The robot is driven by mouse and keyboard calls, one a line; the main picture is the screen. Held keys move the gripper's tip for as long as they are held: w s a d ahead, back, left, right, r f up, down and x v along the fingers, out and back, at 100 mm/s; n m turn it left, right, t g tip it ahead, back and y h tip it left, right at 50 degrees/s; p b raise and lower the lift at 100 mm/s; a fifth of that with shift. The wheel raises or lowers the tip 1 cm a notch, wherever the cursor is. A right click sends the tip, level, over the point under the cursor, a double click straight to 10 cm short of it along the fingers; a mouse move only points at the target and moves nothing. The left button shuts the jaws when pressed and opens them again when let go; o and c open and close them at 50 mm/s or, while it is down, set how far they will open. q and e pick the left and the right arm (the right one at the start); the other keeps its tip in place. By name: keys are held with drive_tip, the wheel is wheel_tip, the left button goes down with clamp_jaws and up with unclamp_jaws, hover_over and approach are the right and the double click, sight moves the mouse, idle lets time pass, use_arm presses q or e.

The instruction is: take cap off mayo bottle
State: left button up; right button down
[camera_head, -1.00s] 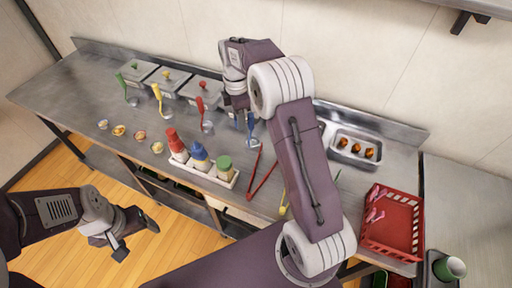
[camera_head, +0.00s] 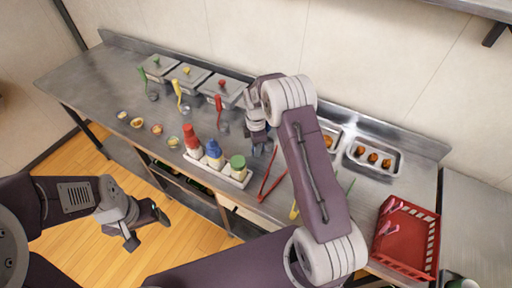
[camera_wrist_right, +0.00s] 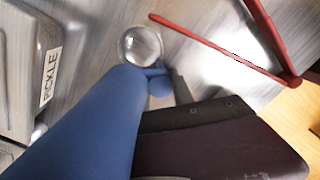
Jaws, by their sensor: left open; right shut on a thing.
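Three bottles stand in a white rack (camera_head: 222,171) near the counter's front edge: one with a red top (camera_head: 191,138), one with a blue top (camera_head: 214,150), one with a green top (camera_head: 237,164). I cannot read which is mayo; all tops are on. My right gripper (camera_head: 258,144) is right of and behind the bottles. It is shut on a blue-handled ladle (camera_wrist_right: 90,125), whose round metal bowl (camera_wrist_right: 141,45) shows in the right wrist view; in the head view the arm hides most of it. My left gripper (camera_head: 147,228) is open and empty, in front of the counter over the floor.
Red tongs (camera_head: 271,178) lie right of the rack. Lidded containers (camera_head: 188,77) with ladles stand at the back; one reads PICKLE (camera_wrist_right: 50,75). Small food dishes (camera_head: 138,122) lie left of the bottles. A metal tray (camera_head: 372,159) and a red basket (camera_head: 405,240) are at right.

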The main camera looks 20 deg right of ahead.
drive_tip(key=shift+s+f, duration=0.1)
drive_tip(key=shift+f, duration=0.05)
drive_tip(key=c, duration=1.1)
unclamp_jaws()
wheel_tip(320, 180, up, 12)
drive_tip(key=s+a+f+m, duration=0.1)
drive_tip(key=s+m, duration=0.7)
drive_tip(key=s, duration=0.3)
drive_tip(key=s+a+f+m+t, duration=0.1)
drive_tip(key=s+a+m, duration=0.1)
drive_tip(key=s+m, duration=0.7)
drive_tip(key=shift+s+m, duration=0.3)
drive_tip(key=shift+s, duration=0.6)
